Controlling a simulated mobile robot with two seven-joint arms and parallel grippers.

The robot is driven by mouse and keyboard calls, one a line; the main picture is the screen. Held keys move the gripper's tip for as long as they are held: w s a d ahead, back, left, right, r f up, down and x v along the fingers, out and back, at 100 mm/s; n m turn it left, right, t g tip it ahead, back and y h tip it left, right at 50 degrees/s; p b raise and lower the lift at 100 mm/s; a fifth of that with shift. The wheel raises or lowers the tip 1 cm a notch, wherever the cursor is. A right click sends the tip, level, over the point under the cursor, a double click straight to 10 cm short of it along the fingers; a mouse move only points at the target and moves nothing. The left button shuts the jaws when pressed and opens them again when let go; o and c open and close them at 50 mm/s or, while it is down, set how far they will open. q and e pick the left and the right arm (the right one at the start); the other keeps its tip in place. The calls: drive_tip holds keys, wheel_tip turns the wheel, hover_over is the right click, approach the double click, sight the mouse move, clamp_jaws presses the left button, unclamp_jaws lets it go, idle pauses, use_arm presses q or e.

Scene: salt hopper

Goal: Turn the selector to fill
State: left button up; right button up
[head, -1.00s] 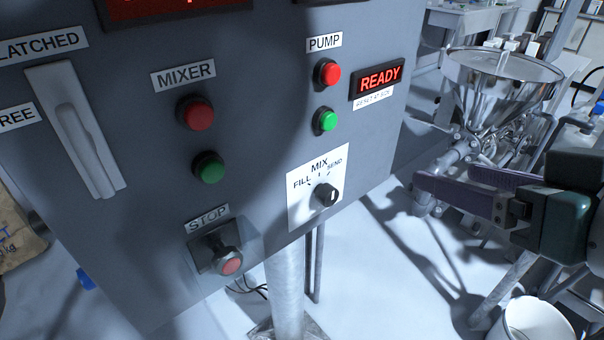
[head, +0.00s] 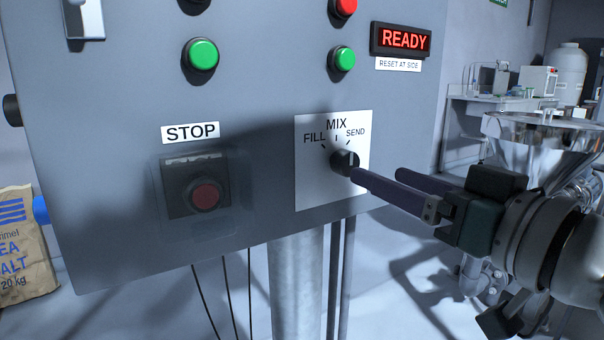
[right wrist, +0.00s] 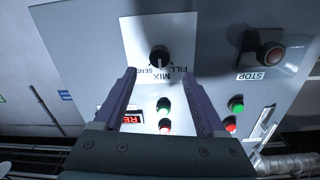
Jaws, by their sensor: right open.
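The selector (head: 344,161) is a black round knob on a white plate marked FILL, MIX and SEND. A pale line shows on its face, right of centre; I cannot tell surely which label it points to. My right gripper (head: 378,175) is open and empty, its purple fingers reaching towards the panel. In the head view one fingertip overlaps the knob's lower right edge. In the right wrist view, which is upside down, the knob (right wrist: 159,58) lies just past the open fingertips (right wrist: 159,76), centred between them. Contact cannot be told. My left gripper is out of view.
A red stop button (head: 206,195) under a clear cover sits left of the selector. Green buttons (head: 201,55) and a lit READY display (head: 404,39) are above. A metal hopper (head: 540,128) stands behind my right arm. A salt sack (head: 24,245) is at far left.

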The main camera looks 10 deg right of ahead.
sight(351, 164)
drive_tip(key=b+x, duration=0.1)
drive_tip(key=x, duration=0.6)
drive_tip(key=shift+f, duration=0.1)
clamp_jaws()
idle(0.5)
